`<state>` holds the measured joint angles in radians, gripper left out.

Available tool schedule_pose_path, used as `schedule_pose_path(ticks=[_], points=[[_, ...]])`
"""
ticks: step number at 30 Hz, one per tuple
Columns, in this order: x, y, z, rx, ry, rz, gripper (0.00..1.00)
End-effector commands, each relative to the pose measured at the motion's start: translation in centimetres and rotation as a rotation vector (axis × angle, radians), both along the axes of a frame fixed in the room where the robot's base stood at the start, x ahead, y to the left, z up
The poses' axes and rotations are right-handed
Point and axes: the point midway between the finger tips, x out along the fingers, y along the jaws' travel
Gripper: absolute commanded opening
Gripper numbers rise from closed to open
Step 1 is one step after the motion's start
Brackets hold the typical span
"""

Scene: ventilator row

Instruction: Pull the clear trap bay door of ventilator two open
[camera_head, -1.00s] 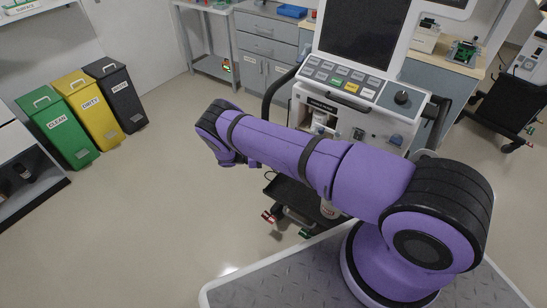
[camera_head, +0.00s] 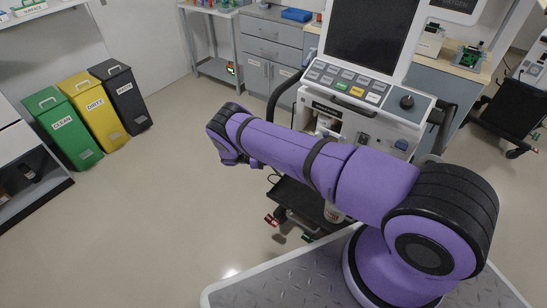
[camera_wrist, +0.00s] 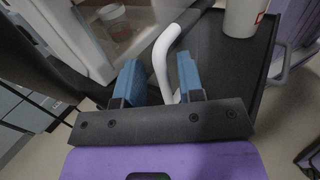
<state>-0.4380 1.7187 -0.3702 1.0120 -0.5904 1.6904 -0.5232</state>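The ventilator (camera_head: 365,88) stands at upper centre in the head view, with a screen, a button panel and a bay opening (camera_head: 328,121) partly hidden by my arm. In the wrist view, a clear panel (camera_wrist: 105,48), which looks like the trap bay door, is at upper left, with a pale cup (camera_wrist: 115,24) behind it. A white curved bar (camera_wrist: 163,58) runs between the fingers of my gripper (camera_wrist: 160,82). The blue fingertips stand apart with gaps beside the bar; I cannot tell whether they touch it. The head view does not show the fingertips clearly.
A dark shelf (camera_wrist: 225,60) in the wrist view bears a white cup (camera_wrist: 243,18) at upper right. Green (camera_head: 65,132), yellow (camera_head: 96,108) and black (camera_head: 122,95) bins stand at left. Open floor lies between the bins and the ventilator cart.

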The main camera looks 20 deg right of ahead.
Motion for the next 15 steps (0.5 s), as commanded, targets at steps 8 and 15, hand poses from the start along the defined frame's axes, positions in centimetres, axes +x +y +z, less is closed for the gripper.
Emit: schedule_pose_path(ticks=[8,15], points=[[0.4,0.9,-0.1,0.0,0.0,0.001,0.35],[2.1,4.5,-0.1,0.001,-0.002,0.002,0.35]])
